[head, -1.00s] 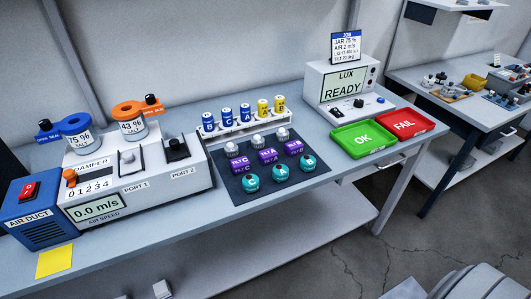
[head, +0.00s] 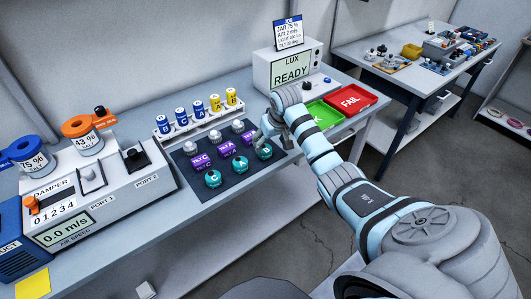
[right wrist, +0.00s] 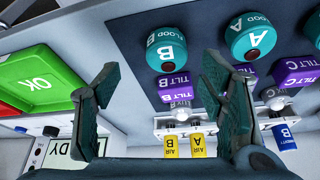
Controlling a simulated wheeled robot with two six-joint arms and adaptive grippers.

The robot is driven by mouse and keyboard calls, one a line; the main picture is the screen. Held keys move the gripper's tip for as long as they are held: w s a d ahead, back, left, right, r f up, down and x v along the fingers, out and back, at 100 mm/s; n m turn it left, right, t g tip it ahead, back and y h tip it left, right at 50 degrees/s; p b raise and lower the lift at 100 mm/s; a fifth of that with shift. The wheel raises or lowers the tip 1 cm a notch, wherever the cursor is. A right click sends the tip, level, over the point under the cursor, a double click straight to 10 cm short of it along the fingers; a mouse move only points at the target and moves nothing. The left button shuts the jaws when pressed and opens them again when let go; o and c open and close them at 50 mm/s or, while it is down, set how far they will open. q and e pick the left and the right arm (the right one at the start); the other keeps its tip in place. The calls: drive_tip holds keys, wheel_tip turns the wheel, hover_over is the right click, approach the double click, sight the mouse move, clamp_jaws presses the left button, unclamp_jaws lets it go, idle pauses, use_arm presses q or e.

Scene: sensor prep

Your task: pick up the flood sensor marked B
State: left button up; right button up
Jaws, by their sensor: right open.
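The flood sensor marked B (head: 264,152) is a teal round puck, rightmost in the front row of the dark mat (head: 206,198). It also shows in the right wrist view (right wrist: 166,50), upper middle, with its label upside down. The flood sensors marked A (head: 238,165) and C (head: 212,179) stand to its left in the head view. My right gripper (head: 265,132) is over the mat's right end, close to sensor B. In the right wrist view its fingers (right wrist: 160,80) are wide apart with nothing between them touching. My left gripper is not in view.
Purple tilt sensors (head: 224,149) and white-topped light sensors stand behind the flood sensors. A rack (head: 190,131) holds blue and yellow cylinders. Green OK tray (right wrist: 30,80) and red FAIL tray (head: 350,99) lie to the right in the head view. The air duct unit stands left.

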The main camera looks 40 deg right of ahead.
sight(265, 148)
drive_tip(key=x, duration=0.2)
drive_tip(key=b+x, duration=0.1)
drive_tip(key=x, duration=0.2)
drive_tip(key=shift+w+a+f, duration=0.25)
drive_tip(key=shift+a+f, duration=0.1)
drive_tip(key=shift+r, duration=0.1)
drive_tip(key=c, duration=1.3)
drive_tip(key=shift+r, duration=0.15)
